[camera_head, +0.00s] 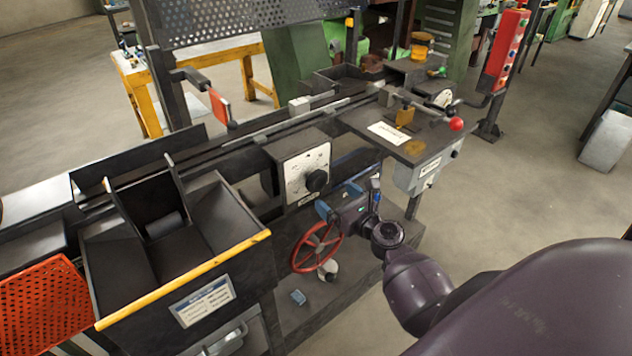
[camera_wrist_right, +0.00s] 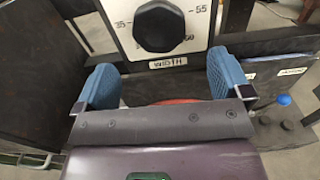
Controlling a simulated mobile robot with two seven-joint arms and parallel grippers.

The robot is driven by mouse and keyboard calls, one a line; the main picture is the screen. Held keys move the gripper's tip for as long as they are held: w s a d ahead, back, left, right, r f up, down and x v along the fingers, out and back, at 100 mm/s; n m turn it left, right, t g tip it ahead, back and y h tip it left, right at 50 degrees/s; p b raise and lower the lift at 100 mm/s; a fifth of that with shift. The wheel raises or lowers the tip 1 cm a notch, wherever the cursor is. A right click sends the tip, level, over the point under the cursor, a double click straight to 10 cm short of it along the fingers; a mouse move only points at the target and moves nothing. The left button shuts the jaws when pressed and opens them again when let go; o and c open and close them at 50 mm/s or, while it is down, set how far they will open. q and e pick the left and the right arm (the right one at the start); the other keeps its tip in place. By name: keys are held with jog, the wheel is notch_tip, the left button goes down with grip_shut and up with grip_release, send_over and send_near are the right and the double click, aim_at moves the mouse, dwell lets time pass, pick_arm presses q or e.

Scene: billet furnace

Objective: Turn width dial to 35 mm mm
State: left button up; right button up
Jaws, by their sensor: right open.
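The width dial is a black faceted knob (camera_head: 316,181) on a white scale plate (camera_head: 300,172) on the front of the machine. In the right wrist view the knob (camera_wrist_right: 159,26) is at the top, with 35 printed to its left, 55 to its right and a WIDTH label (camera_wrist_right: 168,62) below. Which number the knob points to cannot be told. My right gripper (camera_head: 338,199) is open and empty, just in front of and below the dial. Its blue fingers (camera_wrist_right: 163,78) are spread apart below the knob and do not touch it. My left gripper is not in view.
A red handwheel (camera_head: 316,247) sits just below my right gripper. A dark bin with a yellow front edge (camera_head: 190,278) stands to the left. A grey control box (camera_head: 420,174) and a red ball-ended lever (camera_head: 456,124) are to the right. Open floor lies at the right.

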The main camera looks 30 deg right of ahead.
aim_at(319, 184)
jog(key=w, duration=0.8)
jog(key=shift+w+a, duration=0.2)
jog(key=shift+a, duration=0.2)
jog(key=c, duration=0.9)
